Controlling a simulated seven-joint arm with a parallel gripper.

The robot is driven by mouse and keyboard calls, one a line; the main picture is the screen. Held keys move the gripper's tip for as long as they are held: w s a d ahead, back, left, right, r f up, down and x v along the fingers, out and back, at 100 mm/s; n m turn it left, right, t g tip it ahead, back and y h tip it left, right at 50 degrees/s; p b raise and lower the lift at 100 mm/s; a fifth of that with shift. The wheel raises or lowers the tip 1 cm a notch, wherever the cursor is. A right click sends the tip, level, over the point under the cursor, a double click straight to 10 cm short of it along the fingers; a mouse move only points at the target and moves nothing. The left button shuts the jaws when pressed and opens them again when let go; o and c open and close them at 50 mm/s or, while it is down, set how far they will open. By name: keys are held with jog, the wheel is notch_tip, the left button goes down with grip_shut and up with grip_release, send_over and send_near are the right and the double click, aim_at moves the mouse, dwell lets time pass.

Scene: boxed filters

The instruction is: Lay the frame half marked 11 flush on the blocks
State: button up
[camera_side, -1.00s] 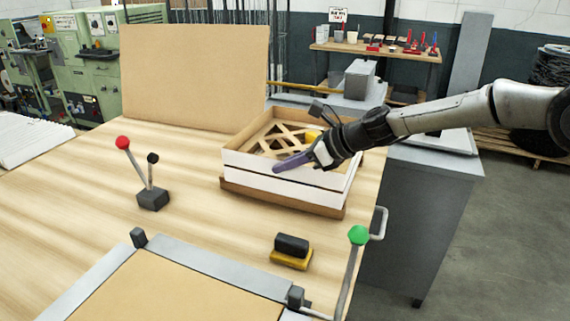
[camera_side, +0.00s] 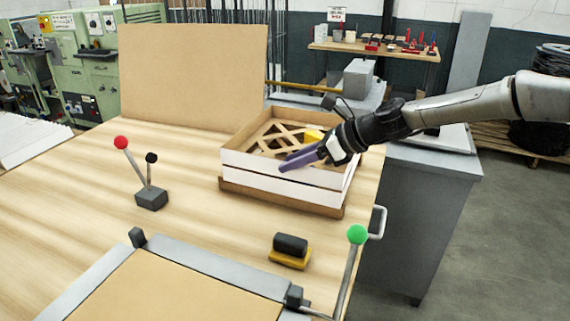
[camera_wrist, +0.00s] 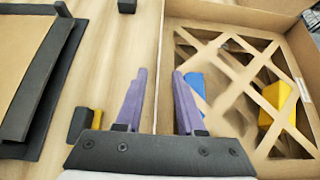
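A tan lattice frame (camera_side: 290,134) lies inside an open white-sided box (camera_side: 285,185); the wrist view shows its crossed strips (camera_wrist: 235,92). No 11 mark is legible. A yellow block (camera_side: 313,136) and, in the wrist view, a blue block (camera_wrist: 195,86) show through or beside the strips. A yellow block shows in the wrist view too (camera_wrist: 277,95). My gripper (camera_side: 290,162) is open, its purple fingers apart and empty, at the box's near side. In the wrist view my gripper (camera_wrist: 160,72) has one finger on each side of the box wall's line; contact cannot be told.
A lever with a red knob (camera_side: 121,142) stands left of the box. A black-and-yellow block (camera_side: 290,250) lies in front. A grey-edged press (camera_side: 215,262) with a green-knobbed lever (camera_side: 357,235) fills the foreground. A tan board (camera_side: 195,75) stands behind.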

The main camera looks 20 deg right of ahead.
jog(key=v, duration=1.1)
jog(key=s+d+r+n+t+h, duration=0.1)
jog(key=s+d+r+n, duration=0.25)
jog(key=s, duration=0.35)
jog(key=s+d+r+n+h, duration=0.1)
jog(key=s+d+r+n, duration=0.2)
jog(key=s, duration=0.5)
jog(key=s+d+f+n+g+h, duration=0.1)
jog(key=s+d+f+n+h, duration=0.1)
jog(key=s+n, duration=0.4)
jog(key=s+d+f+n+g+h, duration=0.1)
jog(key=s+d+f+n+h, duration=0.1)
jog(key=s+d+f+n, duration=0.3)
jog(key=s+d+f+n+g+h, duration=0.1)
jog(key=s+d+f+n+h, duration=0.1)
jog(key=s+f+n, duration=0.4)
jog(key=s+d+n, duration=0.1)
jog(key=s+n, duration=0.1)
jog(key=n, duration=0.1)
jog(key=shift+s+d+f, duration=0.15)
jog(key=shift+d+f, duration=0.05)
jog(key=shift+d, duration=0.15)
jog(key=shift+n, duration=0.25)
